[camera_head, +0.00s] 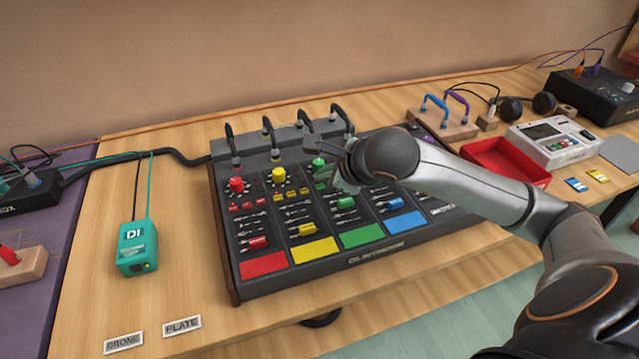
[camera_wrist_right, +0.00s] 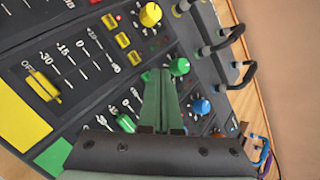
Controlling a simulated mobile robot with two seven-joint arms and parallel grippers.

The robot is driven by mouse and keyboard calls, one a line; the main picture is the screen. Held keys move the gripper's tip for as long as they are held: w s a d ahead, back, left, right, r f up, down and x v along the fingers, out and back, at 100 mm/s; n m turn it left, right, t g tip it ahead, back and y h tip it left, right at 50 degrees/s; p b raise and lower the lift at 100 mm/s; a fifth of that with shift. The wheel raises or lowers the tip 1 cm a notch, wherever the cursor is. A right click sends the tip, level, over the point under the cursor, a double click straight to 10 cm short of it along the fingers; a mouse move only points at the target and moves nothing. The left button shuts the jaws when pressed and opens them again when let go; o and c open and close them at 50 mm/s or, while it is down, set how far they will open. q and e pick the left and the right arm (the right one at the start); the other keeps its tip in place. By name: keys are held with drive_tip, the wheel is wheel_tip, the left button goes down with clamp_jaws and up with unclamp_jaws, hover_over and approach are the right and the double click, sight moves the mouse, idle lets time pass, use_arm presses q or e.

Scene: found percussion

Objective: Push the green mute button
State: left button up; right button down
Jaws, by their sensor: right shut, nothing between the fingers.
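The dark mixer (camera_head: 300,262) stands on the wooden table, with red, yellow, green and blue channels. The green channel has a round knob (camera_head: 319,163), a fader cap (camera_head: 346,203) and a green pad (camera_head: 362,238) at the front. My right gripper (camera_wrist_right: 158,76) is shut and empty, its tips over the green channel just beside the green knob (camera_wrist_right: 180,67). A sliver of a small green button (camera_wrist_right: 146,76) shows at the tips' left side. The fingers hide the other green buttons, so which is mute, and any contact, I cannot tell. My left gripper is not in view.
Black cables (camera_head: 270,127) arch up behind the mixer. The yellow channel's small buttons (camera_wrist_right: 122,40) lie close to my fingers. A teal DI box (camera_head: 136,250) stands left; a red tray (camera_head: 505,160) is at right.

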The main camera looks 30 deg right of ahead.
sight(325, 191)
drive_tip(key=shift+r, duration=0.2)
wheel_tip(325, 191, up, 6)
drive_tip(key=p, duration=0.3)
drive_tip(key=shift+p, duration=0.35)
idle(1.1)
